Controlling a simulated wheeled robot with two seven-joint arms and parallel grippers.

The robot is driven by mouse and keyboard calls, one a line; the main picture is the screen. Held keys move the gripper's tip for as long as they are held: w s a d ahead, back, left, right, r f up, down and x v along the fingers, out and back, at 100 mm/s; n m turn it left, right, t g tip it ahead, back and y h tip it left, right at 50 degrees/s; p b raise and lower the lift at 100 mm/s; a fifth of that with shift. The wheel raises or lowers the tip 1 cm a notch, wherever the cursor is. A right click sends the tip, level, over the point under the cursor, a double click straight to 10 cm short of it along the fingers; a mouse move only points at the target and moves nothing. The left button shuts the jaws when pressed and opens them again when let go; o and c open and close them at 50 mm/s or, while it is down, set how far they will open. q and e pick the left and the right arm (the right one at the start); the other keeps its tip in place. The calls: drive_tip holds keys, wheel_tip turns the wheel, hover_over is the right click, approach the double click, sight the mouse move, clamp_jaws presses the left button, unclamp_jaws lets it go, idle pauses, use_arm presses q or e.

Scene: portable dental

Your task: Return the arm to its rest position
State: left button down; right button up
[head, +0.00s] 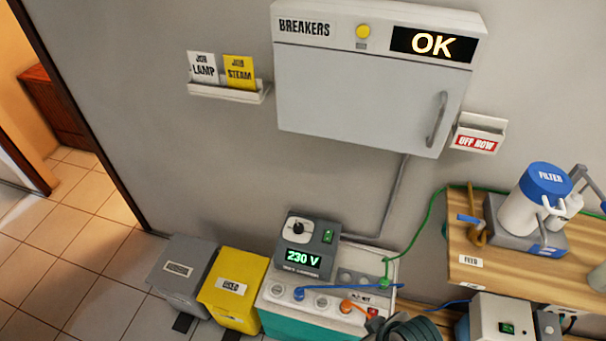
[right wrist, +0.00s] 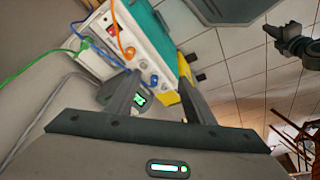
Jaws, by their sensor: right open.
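My right gripper (right wrist: 158,78) shows in the right wrist view with its two fingers apart and nothing between them. Beyond the fingers are the white and teal machine (right wrist: 150,45) and the small grey voltage unit (right wrist: 138,98), seen turned on their side. A dark jointed part (right wrist: 290,42) at the upper right of the right wrist view may be mine; I cannot tell.
The breaker cabinet (head: 370,95) on the wall reads OK, its door shut. The voltage unit (head: 310,245) reads 230 V on the machine (head: 325,305). Grey (head: 183,270) and yellow (head: 232,290) bins stand left of it. A wooden bench (head: 480,268) is at right. Floor at left is clear.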

drive_tip(key=s+d+r+m+h, duration=0.25)
drive_tip(key=s+d+m, duration=0.25)
drive_tip(key=s+d, duration=0.3)
wheel_tip(320, 180, down, 32)
drive_tip(key=g+b, duration=0.1)
drive_tip(key=b, duration=0.2)
drive_tip(key=s+d+f+g+b, duration=0.1)
drive_tip(key=s+d+f+b, duration=0.2)
drive_tip(key=s+f, duration=1.4)
wheel_tip(320, 180, down, 3)
drive_tip(key=shift+s+d+r+n, duration=0.1)
drive_tip(key=shift+s+d+n, duration=0.2)
drive_tip(key=shift+s+d, duration=0.15)
drive_tip(key=c, duration=0.4)
drive_tip(key=shift+s, duration=0.1)
